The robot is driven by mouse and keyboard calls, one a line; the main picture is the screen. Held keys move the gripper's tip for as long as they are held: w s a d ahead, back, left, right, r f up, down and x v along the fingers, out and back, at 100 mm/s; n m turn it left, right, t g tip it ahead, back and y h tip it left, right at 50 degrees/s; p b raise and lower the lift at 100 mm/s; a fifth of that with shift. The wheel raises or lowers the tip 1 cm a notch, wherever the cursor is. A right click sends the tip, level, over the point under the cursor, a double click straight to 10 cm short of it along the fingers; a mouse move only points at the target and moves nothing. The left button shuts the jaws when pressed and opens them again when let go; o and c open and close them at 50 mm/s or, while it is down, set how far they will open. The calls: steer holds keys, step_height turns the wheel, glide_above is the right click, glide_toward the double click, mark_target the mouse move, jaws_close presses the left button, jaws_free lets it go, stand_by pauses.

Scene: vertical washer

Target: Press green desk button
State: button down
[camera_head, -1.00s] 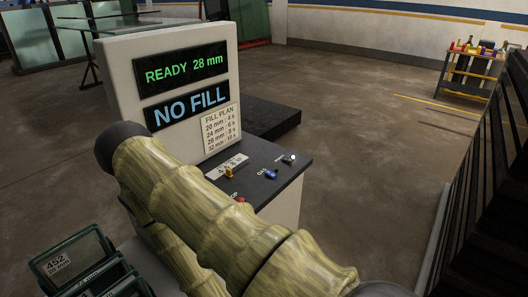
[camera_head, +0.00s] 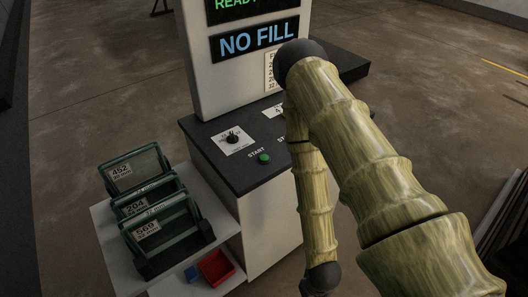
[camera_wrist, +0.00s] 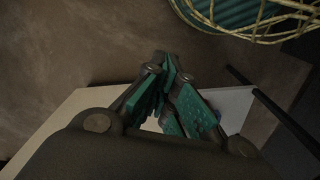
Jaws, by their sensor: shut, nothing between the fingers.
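The green button (camera_head: 263,158) sits on the dark top of the desk console (camera_head: 217,165), beside the START label, in the head view. My arm crosses the right half of that view, and its lower end hangs to the right of the console. My gripper (camera_wrist: 168,62) shows in the wrist view with its teal-padded fingers together and nothing between them. The green button is not visible in the wrist view. My gripper's tips are not visible in the head view, so their distance from the button cannot be told.
A black knob (camera_head: 232,137) on a white plate is left of the button. The NO FILL display (camera_head: 254,38) rises behind. Green cases labelled 452, 204 and 569 (camera_head: 150,228) stand left, with a red bin (camera_head: 216,267) below. A wire basket (camera_wrist: 250,18) shows in the wrist view.

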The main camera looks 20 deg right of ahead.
mark_target(260, 159)
steer(key=w+r+n+b, duration=0.3)
steer(key=w+r+n, duration=0.25)
steer(key=w, duration=0.55)
steer(key=w+r+n+b, duration=0.2)
steer(key=w+r+n, duration=0.2)
steer(key=w+r, duration=0.5)
steer(key=w+r+n+b, duration=0.1)
steer(key=w+r+n, duration=0.2)
steer(key=r, duration=0.4)
steer(key=w+r+n+h+b, duration=0.1)
steer(key=w+r+n, duration=0.1)
steer(key=w+r, duration=0.4)
steer(key=w+r+n+b, duration=0.1)
steer(key=w+r+n, duration=0.2)
steer(key=r, duration=0.5)
steer(key=shift+w+d+r+n+h, duration=0.15)
steer(key=shift+w+n+h, duration=0.2)
steer(key=shift+w, duration=0.5)
steer(key=w+a+r+n+y, duration=0.1)
steer(key=a+r+n, duration=0.3)
steer(key=r, duration=0.5)
steer(key=shift+w+a+b, duration=0.45)
steer(key=shift+w+a, duration=0.2)
steer(key=shift+w, duration=0.1)
steer(key=shift+f+y, duration=0.1)
steer(key=shift+y, duration=0.15)
step_height(260, 159, down, 14)
steer(key=shift+p, duration=1.05)
steer(key=shift+a+f, duration=0.1)
